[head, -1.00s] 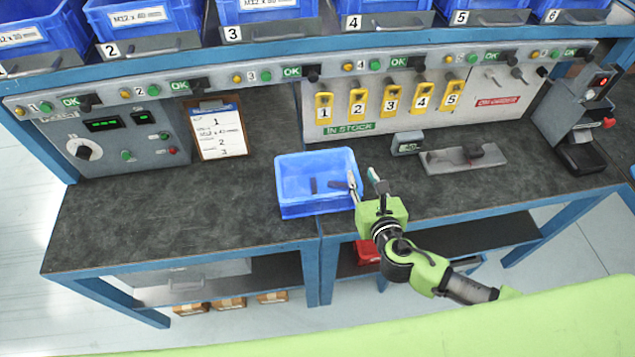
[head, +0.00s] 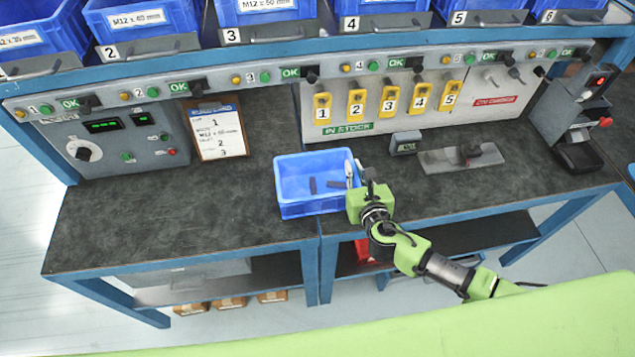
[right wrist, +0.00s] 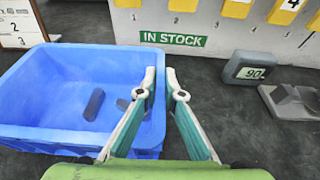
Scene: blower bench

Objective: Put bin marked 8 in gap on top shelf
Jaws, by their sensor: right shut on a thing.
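A blue open bin (head: 300,207) stands on the dark bench top, left of my right arm in the head view. Several dark pieces lie inside it. No number shows on its visible sides. My right gripper (head: 359,172) is shut on the bin's right wall, one finger inside and one outside. In the right wrist view the gripper (right wrist: 160,82) straddles the rim of the bin (right wrist: 45,135). The bin still rests on the bench. No gap shows in the visible part of the shelf (head: 330,50). My left gripper is not in view.
Blue bins numbered 1 to 6 line the shelf, such as bin 3 (head: 265,10). A small display (head: 405,143) and a grey plate (head: 460,158) lie to the right. The bench's left part is clear.

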